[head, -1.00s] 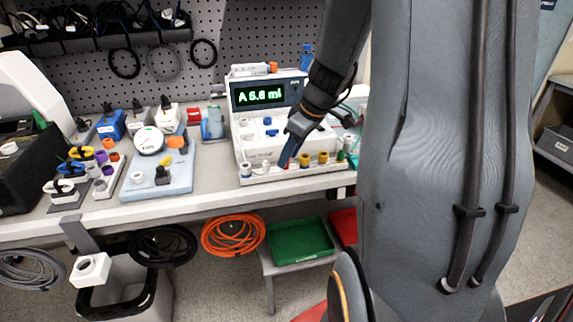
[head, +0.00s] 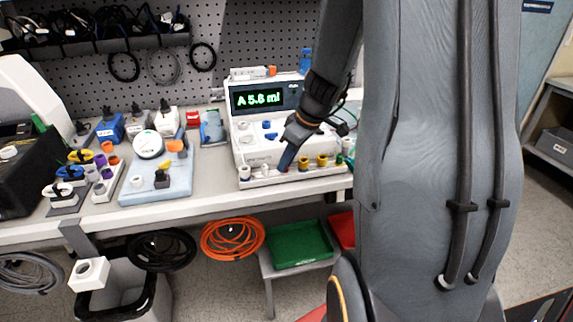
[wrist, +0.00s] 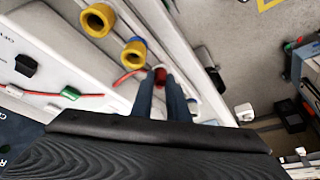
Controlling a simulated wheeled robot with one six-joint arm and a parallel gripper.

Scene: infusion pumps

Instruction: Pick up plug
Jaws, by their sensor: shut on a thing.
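My gripper (head: 286,161) is at the row of coloured plugs along the front of the white infusion pump (head: 246,150). In the wrist view my gripper (wrist: 164,92) has its two dark blue fingers closed on a small red plug (wrist: 160,75). A thin red cord shows beside the plug. Whether the plug still sits in the front strip cannot be told. Yellow plugs (head: 304,163) stand in the strip right of my gripper and also show in the wrist view (wrist: 133,52). The pump's display reads "A 5.6 ml".
A blue tray (head: 150,188) with a white round device stands left on the bench (head: 210,201). Below the bench are a green bin (head: 298,246) and an orange cable coil (head: 231,239).

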